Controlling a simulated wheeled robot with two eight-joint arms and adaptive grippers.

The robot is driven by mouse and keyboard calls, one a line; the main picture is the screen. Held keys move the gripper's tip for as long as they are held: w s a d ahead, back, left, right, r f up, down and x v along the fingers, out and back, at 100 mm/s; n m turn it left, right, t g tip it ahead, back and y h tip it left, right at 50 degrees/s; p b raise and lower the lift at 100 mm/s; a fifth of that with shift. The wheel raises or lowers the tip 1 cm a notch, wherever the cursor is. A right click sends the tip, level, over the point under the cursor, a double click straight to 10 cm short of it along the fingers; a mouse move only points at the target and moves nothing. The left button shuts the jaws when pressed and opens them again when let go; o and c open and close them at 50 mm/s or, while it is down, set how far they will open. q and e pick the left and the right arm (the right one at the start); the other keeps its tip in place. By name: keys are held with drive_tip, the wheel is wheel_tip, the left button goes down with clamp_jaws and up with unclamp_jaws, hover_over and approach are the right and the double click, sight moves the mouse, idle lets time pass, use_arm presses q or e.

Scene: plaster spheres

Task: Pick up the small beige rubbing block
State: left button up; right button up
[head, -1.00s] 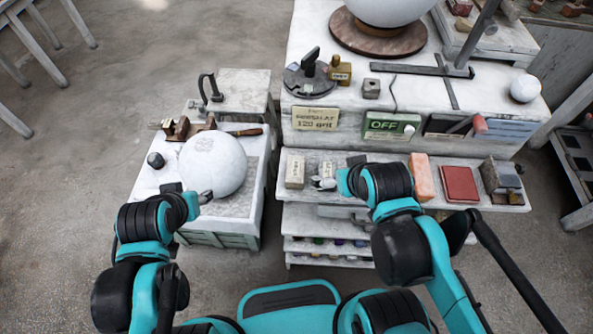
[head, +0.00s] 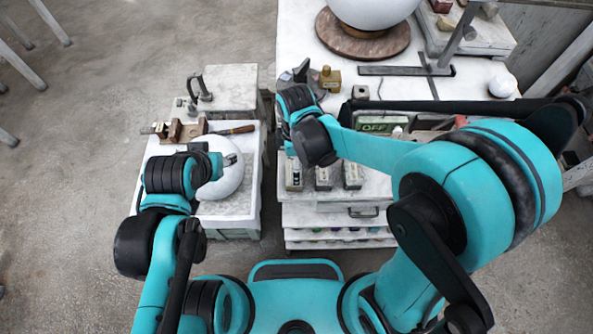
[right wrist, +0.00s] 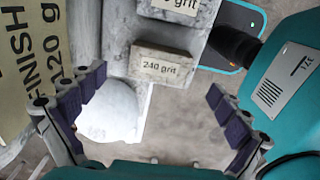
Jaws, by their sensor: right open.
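In the right wrist view a small beige-grey block marked "240 grit" (right wrist: 163,66) lies on a pale shelf, and part of another block ending in "0 grit" (right wrist: 183,8) shows above it. In the head view three small blocks stand on the shelf: left (head: 293,175), middle (head: 323,178) and right (head: 353,176). My right gripper (right wrist: 156,82) is open and empty, its fingers either side of the view with the 240 grit block between and beyond them. In the head view my arm hides its fingers. My left gripper (head: 230,160) is by the plaster sphere; its jaws are unclear.
The plaster sphere (head: 228,180) sits on the left cart (head: 240,208). A "FINISH 120 g…" sign (right wrist: 28,62) stands close beside my right gripper's left finger. A large sphere (head: 372,8) rests on a round wooden base on the bench behind.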

drive_tip(key=f, duration=0.2)
drive_tip(key=f+b, duration=0.1)
drive_tip(key=f, duration=0.1)
drive_tip(key=f+b, duration=0.1)
drive_tip(key=f, duration=0.1)
drive_tip(key=shift+a+f, duration=0.25)
drive_tip(key=shift+f, duration=0.15)
drive_tip(key=shift+c, duration=0.3)
drive_tip(key=c, duration=1.5)
